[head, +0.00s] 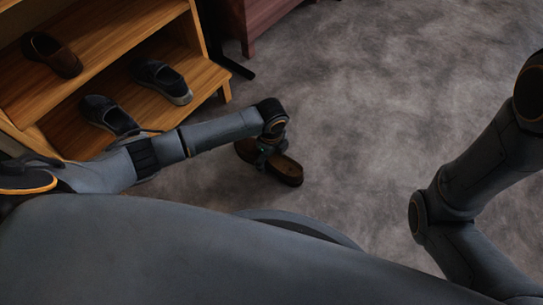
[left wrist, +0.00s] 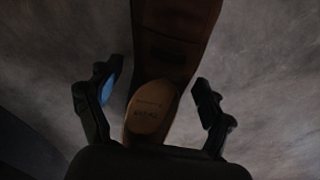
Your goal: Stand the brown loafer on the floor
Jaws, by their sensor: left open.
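A brown loafer (head: 287,174) rests on the grey floor, sole down as far as I can see, with part of it hidden under my left gripper (head: 267,153). In the left wrist view the loafer (left wrist: 175,50) runs between the two fingers of my left gripper (left wrist: 157,90), with its tan insole (left wrist: 152,108) facing the camera. The fingers are open, one on each side of the shoe, with a gap showing on both sides. My right gripper is out of the frames; only its arm shows at the right in the head view.
A wooden shoe rack (head: 105,70) stands at the upper left. It holds another brown shoe (head: 52,55) on its upper shelf and two dark shoes (head: 160,82) lower down. A reddish-brown cabinet (head: 262,20) stands behind. The carpeted floor (head: 390,90) to the right is clear.

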